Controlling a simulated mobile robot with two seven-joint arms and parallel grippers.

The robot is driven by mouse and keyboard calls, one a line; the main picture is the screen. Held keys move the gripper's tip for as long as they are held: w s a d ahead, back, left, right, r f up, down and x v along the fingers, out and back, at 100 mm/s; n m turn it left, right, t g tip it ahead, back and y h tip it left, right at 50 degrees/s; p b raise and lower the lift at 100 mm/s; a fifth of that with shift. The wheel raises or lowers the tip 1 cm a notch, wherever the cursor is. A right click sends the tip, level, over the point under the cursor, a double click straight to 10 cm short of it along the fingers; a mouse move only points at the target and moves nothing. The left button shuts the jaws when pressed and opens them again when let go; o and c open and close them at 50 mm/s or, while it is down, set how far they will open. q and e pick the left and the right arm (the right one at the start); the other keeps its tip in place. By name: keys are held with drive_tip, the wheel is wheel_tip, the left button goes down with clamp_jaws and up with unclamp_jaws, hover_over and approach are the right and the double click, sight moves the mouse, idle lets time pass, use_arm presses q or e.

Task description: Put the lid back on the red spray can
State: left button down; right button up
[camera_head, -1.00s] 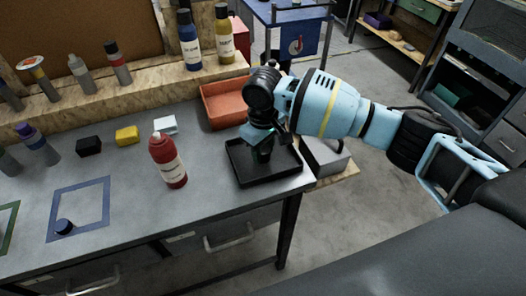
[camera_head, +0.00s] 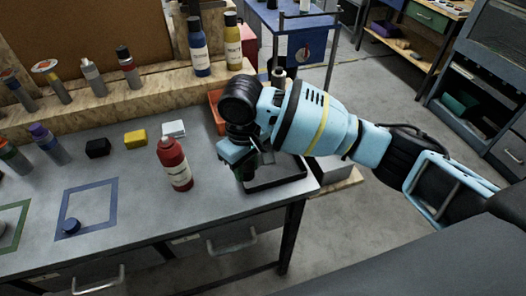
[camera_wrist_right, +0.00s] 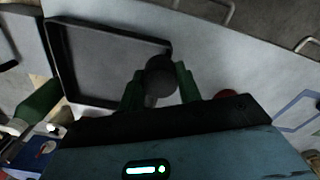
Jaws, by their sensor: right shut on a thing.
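The red spray can (camera_head: 174,165) stands upright on the grey workbench, left of my right gripper. A small red part of it shows behind my gripper body in the right wrist view (camera_wrist_right: 228,93). My right gripper (camera_head: 243,172) is over the left side of the black tray, pointing down. In the right wrist view my right gripper (camera_wrist_right: 160,86) has its green fingers shut on a dark round lid (camera_wrist_right: 160,76). The lid is hidden in the head view. My left gripper is not in view.
The black tray (camera_head: 283,184) lies at the bench's right end, an orange bin (camera_head: 216,112) behind it. A blue cap (camera_head: 71,226) lies in a blue outlined square. Black, yellow and white blocks stand behind the can. Bottles and cans line the wooden ledge (camera_head: 130,82).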

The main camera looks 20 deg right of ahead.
drive_tip(key=s+a, duration=0.1)
drive_tip(key=a, duration=0.1)
drive_tip(key=s+a, duration=0.3)
drive_tip(key=a, duration=0.1)
drive_tip(key=shift+s+r, duration=0.2)
drive_tip(key=shift+r, duration=0.1)
